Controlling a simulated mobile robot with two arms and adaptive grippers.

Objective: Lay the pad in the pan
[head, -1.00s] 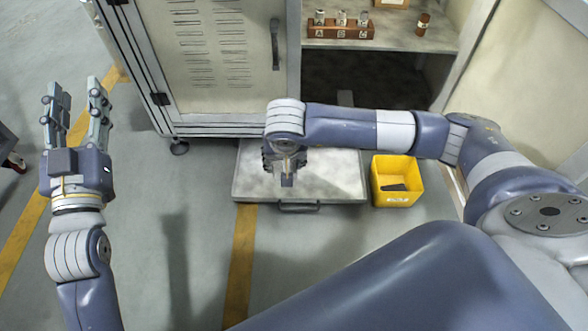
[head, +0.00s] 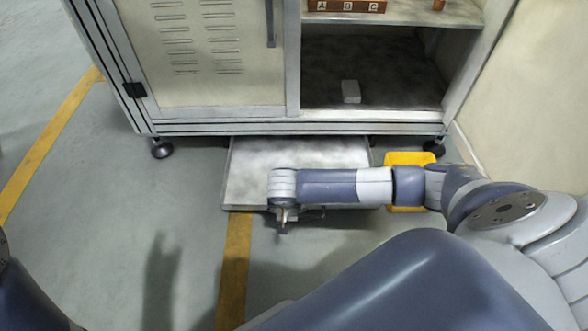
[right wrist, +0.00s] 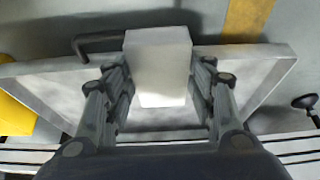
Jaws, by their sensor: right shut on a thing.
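The pan is a shallow grey metal tray (head: 242,180) on the floor, partly under the cabinet; it also shows in the right wrist view (right wrist: 262,68), with its dark handle at one edge. My right gripper (head: 283,222) is by the pan's front edge in the head view. In the right wrist view my right gripper (right wrist: 160,78) is shut on a white block-like pad (right wrist: 160,55), with a finger on each side. The pad appears above the pan; whether they touch I cannot tell. My left gripper is out of view.
A cabinet (head: 215,60) stands behind the pan, its right side open. A white block (head: 350,92) lies on its lower floor. A yellow bin (head: 410,158), partly hidden by my right arm, is right of the pan. Open floor lies to the left.

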